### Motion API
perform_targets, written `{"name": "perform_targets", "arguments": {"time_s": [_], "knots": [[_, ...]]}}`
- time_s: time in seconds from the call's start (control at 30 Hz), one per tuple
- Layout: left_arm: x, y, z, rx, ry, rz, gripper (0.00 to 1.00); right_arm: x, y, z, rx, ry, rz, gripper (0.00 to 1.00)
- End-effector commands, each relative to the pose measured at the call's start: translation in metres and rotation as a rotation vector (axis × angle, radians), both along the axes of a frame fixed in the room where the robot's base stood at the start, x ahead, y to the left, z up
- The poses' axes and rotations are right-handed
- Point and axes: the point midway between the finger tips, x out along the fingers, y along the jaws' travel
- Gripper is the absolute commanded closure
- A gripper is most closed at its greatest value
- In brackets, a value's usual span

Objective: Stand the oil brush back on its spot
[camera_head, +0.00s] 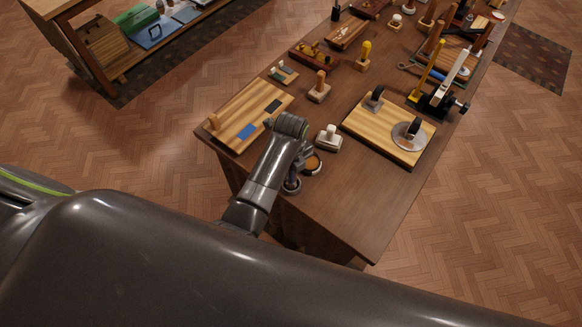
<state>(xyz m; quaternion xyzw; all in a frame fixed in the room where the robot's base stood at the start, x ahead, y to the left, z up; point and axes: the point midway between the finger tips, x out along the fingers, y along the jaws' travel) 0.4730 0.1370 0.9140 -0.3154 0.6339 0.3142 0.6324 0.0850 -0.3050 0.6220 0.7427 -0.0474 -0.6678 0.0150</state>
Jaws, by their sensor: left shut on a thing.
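My left arm reaches over the near left part of the long wooden workbench (345,205). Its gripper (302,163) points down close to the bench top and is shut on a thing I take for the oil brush. My own wrist hides most of the fingers and the held thing, so its shape and tilt cannot be told. A small round tan-topped piece (313,163) shows right beside the gripper; whether it is held or stands there is unclear. I cannot make out a marked spot for the brush. My right gripper is not in view.
A pale block with a white knob (328,140) stands just behind the gripper. A striped board with a blue patch (235,118) lies left, and a board with a metal disc (385,128) right. Several tools crowd the far bench. The near right corner is bare.

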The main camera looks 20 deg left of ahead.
Motion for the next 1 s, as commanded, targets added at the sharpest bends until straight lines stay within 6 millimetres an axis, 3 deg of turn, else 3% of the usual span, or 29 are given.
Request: {"name": "perform_targets", "arguments": {"time_s": [0.73,0.77,0.93,1.0], "knots": [[0.000,0.000,-0.013,0.000,0.000,0.000,1.00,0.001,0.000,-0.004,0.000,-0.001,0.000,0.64],[0.000,0.000,-0.013,0.000,0.000,0.000,0.72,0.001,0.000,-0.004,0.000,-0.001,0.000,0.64],[0.000,0.000,-0.013,0.001,0.001,0.000,0.51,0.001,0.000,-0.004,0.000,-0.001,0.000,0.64],[0.000,0.000,-0.013,0.001,0.001,0.000,0.51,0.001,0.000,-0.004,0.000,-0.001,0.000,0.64]]}}
